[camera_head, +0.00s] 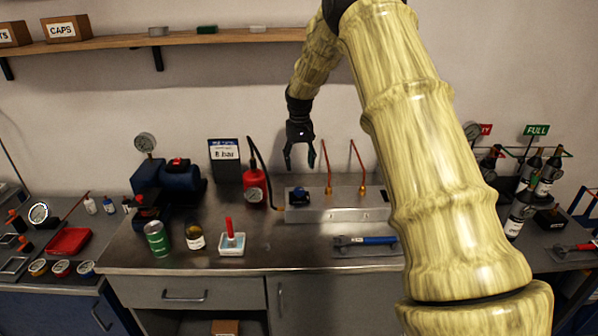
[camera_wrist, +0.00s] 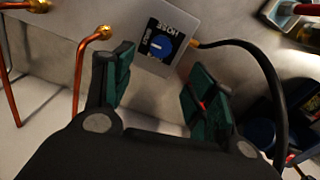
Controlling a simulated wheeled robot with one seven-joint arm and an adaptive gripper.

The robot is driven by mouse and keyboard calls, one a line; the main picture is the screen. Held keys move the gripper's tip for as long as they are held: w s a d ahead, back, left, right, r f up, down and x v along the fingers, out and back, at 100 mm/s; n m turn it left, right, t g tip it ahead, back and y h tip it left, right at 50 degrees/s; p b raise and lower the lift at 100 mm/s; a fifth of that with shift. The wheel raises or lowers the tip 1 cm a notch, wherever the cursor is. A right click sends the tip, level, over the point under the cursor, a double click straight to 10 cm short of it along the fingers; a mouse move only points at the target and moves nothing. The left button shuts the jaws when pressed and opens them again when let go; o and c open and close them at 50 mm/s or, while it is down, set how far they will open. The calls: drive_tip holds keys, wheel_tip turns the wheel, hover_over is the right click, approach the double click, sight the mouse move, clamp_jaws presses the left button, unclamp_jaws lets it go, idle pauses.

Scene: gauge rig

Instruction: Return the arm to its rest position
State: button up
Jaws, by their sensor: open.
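My gripper (camera_head: 300,160) hangs from my arm above the back of the bench, fingers pointing down and apart, with nothing between them. In the wrist view my gripper (camera_wrist: 158,92) shows two green-padded fingers spread wide. A plate with a blue knob (camera_wrist: 161,46) lies beyond the fingertips. The same blue knob (camera_head: 301,196) sits on the metal rig plate (camera_head: 335,213) in the head view, below the gripper. My arm covers the right-middle of the head view.
Copper pipes (camera_head: 326,165) rise beside the gripper on its right. A red cylinder (camera_head: 254,185) with a gauge and black hose stands to its left. A blue-handled wrench (camera_head: 368,240) lies on the bench front. A shelf (camera_head: 190,40) runs above on the wall.

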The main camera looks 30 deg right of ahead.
drive_tip(key=shift+r, duration=0.55)
